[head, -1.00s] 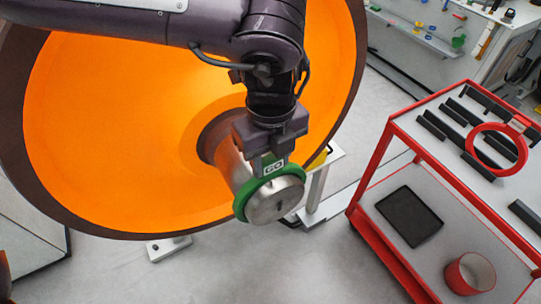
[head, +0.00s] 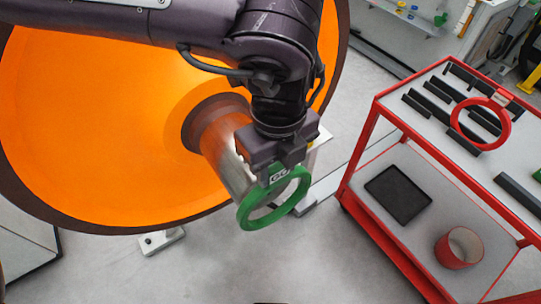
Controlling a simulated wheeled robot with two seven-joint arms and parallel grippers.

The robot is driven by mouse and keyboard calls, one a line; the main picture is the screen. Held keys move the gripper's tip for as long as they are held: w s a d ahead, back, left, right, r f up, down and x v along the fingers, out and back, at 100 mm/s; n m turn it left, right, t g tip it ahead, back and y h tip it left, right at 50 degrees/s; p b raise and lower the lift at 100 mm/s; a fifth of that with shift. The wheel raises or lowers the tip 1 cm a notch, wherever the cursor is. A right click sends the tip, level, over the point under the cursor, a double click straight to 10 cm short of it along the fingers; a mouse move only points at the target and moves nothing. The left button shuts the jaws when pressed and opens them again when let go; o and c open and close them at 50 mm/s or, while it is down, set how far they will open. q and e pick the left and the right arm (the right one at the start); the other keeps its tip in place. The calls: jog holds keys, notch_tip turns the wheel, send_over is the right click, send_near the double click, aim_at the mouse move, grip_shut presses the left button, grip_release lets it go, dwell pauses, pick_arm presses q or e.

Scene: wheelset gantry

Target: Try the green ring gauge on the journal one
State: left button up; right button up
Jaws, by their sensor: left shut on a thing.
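The green ring gauge (head: 246,217) hangs from my left gripper (head: 277,171), which is shut on its tag at the top. The ring is in front of the free end of the metal journal (head: 228,160) and looks clear of it, with its opening empty and tilted to the view. The journal sticks out from the middle of the big orange wheel (head: 95,120). My gripper and the ring hide part of the journal's end. My right gripper is not in view.
A red cart (head: 372,118) stands at the right. Its top holds a red ring gauge (head: 456,122) and several black bars. Bare floor lies between wheel and cart.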

pick_arm(q)
jog(key=shift+s+d+b, duration=0.15)
jog(key=shift+s+d, duration=0.55)
jog(key=shift+s, duration=0.2)
jog(key=shift+s+d+b, duration=0.15)
jog(key=shift+s+d, duration=0.5)
jog(key=shift+s, duration=0.25)
